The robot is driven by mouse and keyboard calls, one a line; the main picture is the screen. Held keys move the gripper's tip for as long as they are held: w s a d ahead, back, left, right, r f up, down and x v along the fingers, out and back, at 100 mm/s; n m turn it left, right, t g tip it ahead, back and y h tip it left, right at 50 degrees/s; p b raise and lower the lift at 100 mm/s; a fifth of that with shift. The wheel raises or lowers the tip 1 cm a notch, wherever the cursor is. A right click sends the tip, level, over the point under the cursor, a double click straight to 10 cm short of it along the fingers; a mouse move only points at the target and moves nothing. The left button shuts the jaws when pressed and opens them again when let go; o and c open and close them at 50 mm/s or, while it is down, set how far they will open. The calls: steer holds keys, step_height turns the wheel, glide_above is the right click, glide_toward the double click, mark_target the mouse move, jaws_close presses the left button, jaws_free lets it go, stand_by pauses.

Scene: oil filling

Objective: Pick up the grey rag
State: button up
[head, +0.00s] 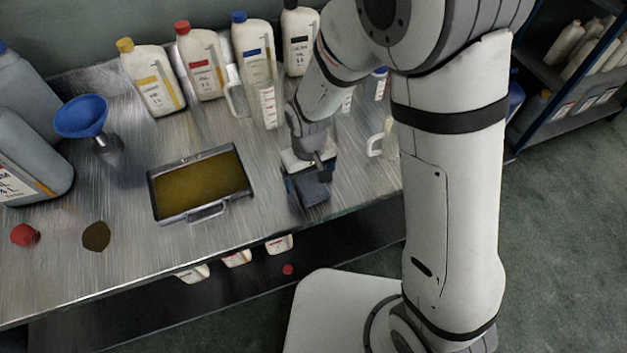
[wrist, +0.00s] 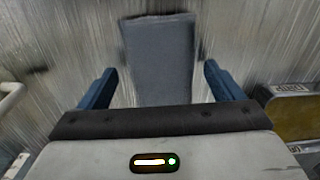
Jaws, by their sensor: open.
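The grey rag (head: 312,191) lies on the metal bench near its front edge, right of the oil tray, in the head view. In the wrist view the rag (wrist: 159,58) is a flat grey-blue rectangle at the top middle, between and beyond my fingers. My gripper (head: 297,192) is over the rag, pointing down, and hides part of it in the head view. In the wrist view my gripper (wrist: 158,88) has its two blue fingers spread wide, one on each side of the rag. Whether the fingertips touch the bench cannot be told.
A tray of brown oil (head: 200,185) with a handle is left of the gripper. Several bottles (head: 202,62) stand along the back. A blue funnel (head: 82,117), a red cap (head: 25,235) and a dark oil spot (head: 96,237) are at the left. A shelf (head: 565,75) stands at right.

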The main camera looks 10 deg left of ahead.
mark_target(309, 181)
steer(key=shift+f, duration=0.35)
steer(key=shift+c, duration=0.2)
steer(key=c, duration=1)
step_height(309, 181, up, 10)
steer(key=shift+r, duration=0.1)
